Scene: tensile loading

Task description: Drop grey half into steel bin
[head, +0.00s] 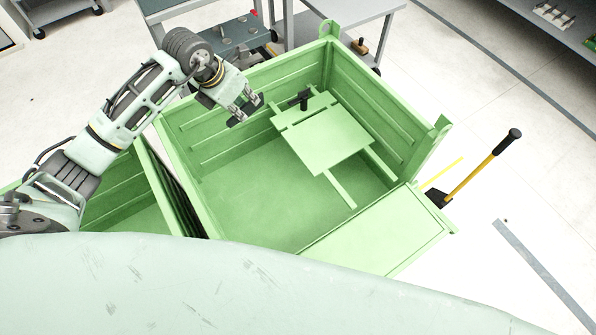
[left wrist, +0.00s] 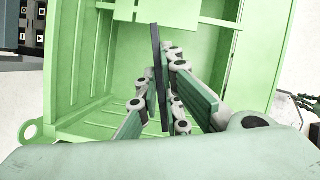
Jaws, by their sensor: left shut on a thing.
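My left gripper (head: 246,108) reaches in from the left and hangs over the back left part of a large open green bin (head: 196,158). In the left wrist view its fingers (left wrist: 165,105) are shut on a thin, flat, dark grey piece (left wrist: 157,65), the grey half, which sticks out past the fingertips over the green bin (left wrist: 58,60). In the head view the piece is hard to tell from the dark fingertips. The gripper appears above the bin floor. My right gripper is not in view.
Inside the bin a green panel (head: 325,140) sits at the right, with a black T-shaped part (head: 303,100) at its back edge. A second green bin (head: 125,195) stands close at the left. A yellow-handled tool (head: 470,178) stands outside at the right. The bin's left floor is bare.

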